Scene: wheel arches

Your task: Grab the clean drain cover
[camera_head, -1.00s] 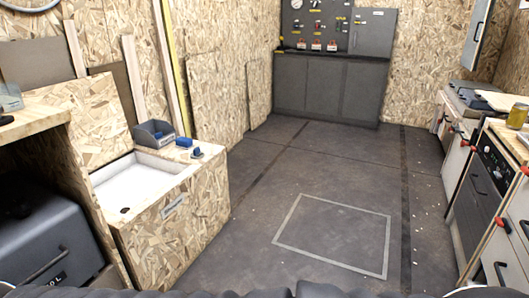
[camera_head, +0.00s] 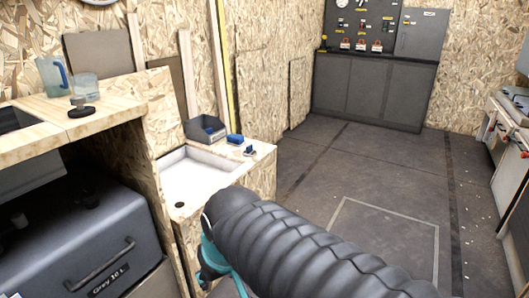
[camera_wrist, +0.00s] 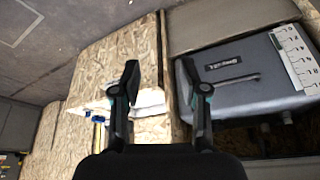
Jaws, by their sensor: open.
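No drain cover can be identified for certain. A dark round disc (camera_head: 84,112) lies on the wooden counter (camera_head: 118,104) at the left of the head view, in front of a clear container. A small dark and blue piece (camera_head: 249,151) sits on the sink ledge; it is too small to tell what it is.
A clear jug (camera_head: 52,76) and a clear container (camera_head: 84,88) stand on the counter. A grey bin (camera_head: 205,130) and a blue block (camera_head: 234,139) stand behind the sink. A grey tank (camera_head: 75,235) sits under the counter. The floor (camera_head: 330,185) is open to the right.

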